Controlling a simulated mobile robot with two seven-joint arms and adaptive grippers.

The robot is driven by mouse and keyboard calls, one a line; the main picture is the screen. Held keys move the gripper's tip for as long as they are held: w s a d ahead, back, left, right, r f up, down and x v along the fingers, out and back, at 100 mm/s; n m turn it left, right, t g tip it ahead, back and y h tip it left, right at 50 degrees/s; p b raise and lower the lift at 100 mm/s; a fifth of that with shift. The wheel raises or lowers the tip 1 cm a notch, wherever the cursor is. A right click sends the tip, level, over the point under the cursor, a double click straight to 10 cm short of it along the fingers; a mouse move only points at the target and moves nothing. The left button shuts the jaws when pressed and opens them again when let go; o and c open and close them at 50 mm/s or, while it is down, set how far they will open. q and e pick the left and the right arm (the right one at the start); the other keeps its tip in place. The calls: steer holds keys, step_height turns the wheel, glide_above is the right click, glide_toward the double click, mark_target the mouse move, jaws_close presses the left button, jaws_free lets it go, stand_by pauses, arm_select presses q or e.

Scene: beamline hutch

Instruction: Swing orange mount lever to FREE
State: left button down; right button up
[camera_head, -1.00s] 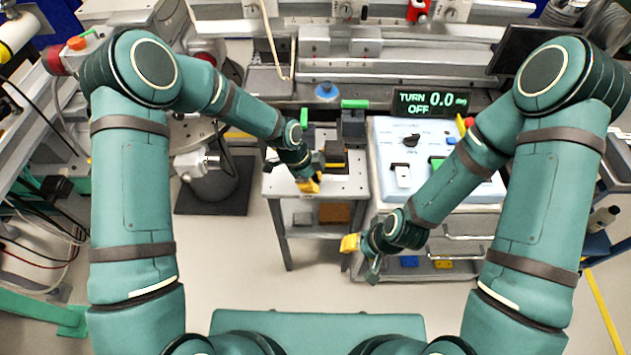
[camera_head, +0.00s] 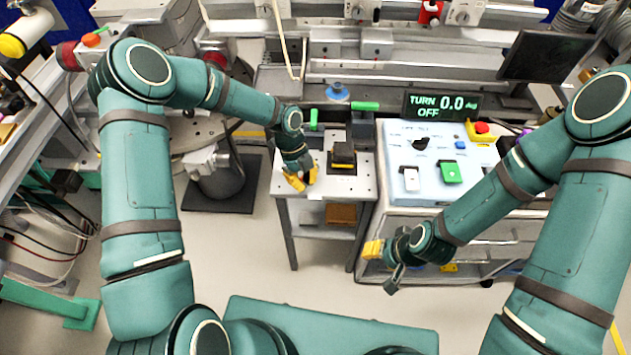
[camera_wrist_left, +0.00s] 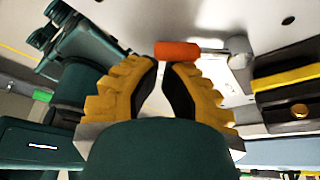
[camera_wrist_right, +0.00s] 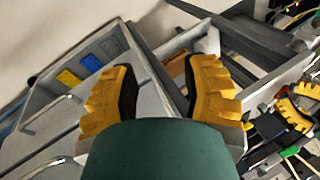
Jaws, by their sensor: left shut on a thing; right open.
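The orange lever (camera_wrist_left: 177,51) shows in the left wrist view as a short orange cylinder at the fingertips, with a grey metal part to its right. My left gripper (camera_wrist_left: 163,68) is shut on it, with the fingertips close together at its lower side. In the head view my left gripper (camera_head: 299,181) is over the front left of a small stand (camera_head: 350,187), and it hides the lever there. No FREE marking can be read. My right gripper (camera_wrist_right: 162,68) is open and empty; in the head view it (camera_head: 375,250) hangs in front of the cabinet.
A black block with a yellow stripe (camera_head: 342,158) sits on the stand, right of my left gripper. A pale blue control panel (camera_head: 432,170) stands to the right, below a display (camera_head: 440,106) reading "TURN 0.0 OFF".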

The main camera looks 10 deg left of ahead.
arm_select(q)
steer(key=a+m, duration=0.1)
steer(key=m, duration=0.1)
steer(key=w+a+m+y, duration=0.1)
steer(key=shift+m+g, duration=0.4)
steer(key=shift+w+a, duration=0.3)
arm_select(e)
steer(key=shift+f, duration=0.15)
arm_select(q)
steer(key=shift+w+a, duration=0.1)
